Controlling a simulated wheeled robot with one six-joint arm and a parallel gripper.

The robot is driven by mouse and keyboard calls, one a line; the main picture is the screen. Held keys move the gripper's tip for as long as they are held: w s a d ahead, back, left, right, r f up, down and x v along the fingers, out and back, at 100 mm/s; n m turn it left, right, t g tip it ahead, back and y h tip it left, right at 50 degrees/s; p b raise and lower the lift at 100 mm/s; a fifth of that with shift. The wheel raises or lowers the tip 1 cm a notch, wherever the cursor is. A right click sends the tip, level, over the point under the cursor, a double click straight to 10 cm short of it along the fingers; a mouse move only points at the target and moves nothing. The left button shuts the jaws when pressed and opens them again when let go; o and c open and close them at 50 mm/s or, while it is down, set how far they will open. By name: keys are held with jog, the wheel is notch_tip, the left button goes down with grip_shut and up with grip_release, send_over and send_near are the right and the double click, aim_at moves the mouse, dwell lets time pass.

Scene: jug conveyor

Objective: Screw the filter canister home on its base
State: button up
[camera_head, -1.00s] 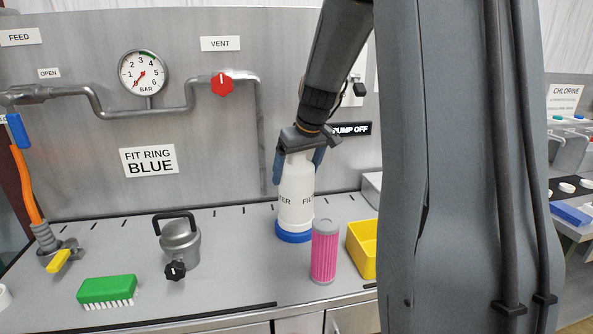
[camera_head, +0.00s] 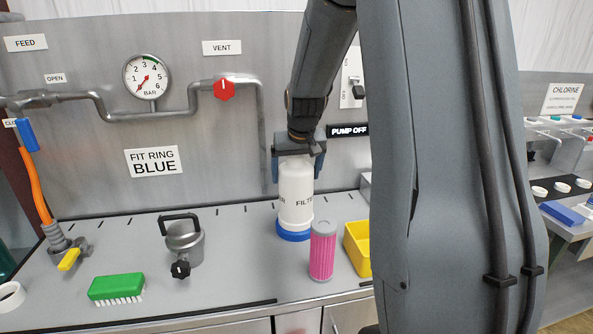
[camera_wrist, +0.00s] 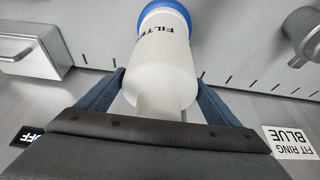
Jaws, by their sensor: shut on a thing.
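The white filter canister (camera_head: 296,192) stands upright on its blue base ring (camera_head: 294,235) on the steel bench. Black "FILTER" lettering shows partly on its side. My gripper (camera_head: 297,170) comes down from above, its blue fingers on both sides of the canister's top, and it is shut on it. In the wrist view the canister (camera_wrist: 165,70) lies between the two fingers, with the blue ring (camera_wrist: 166,8) at its far end. The seam between canister and ring is too small to judge for tightness.
A pink pleated cartridge (camera_head: 322,252) stands just in front of the canister, with a yellow bin (camera_head: 357,250) to its right. A metal pot (camera_head: 184,243) and a green brush (camera_head: 117,288) are to the left. The back panel carries pipes, a gauge (camera_head: 147,77) and a "FIT RING BLUE" sign (camera_head: 153,161).

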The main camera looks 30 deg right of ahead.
jog(key=shift+w, duration=0.1)
dwell(0.3)
jog(key=shift+m+h+b, duration=0.3)
jog(key=shift+m+b, duration=0.05)
jog(key=shift+m, duration=0.35)
jog(key=shift+m+b, duration=0.3)
jog(key=shift+m+b, duration=0.5)
jog(key=shift+b, duration=0.05)
jog(key=o, duration=1.4)
jog(key=shift+g, duration=0.3)
jog(key=shift+r, duration=0.1)
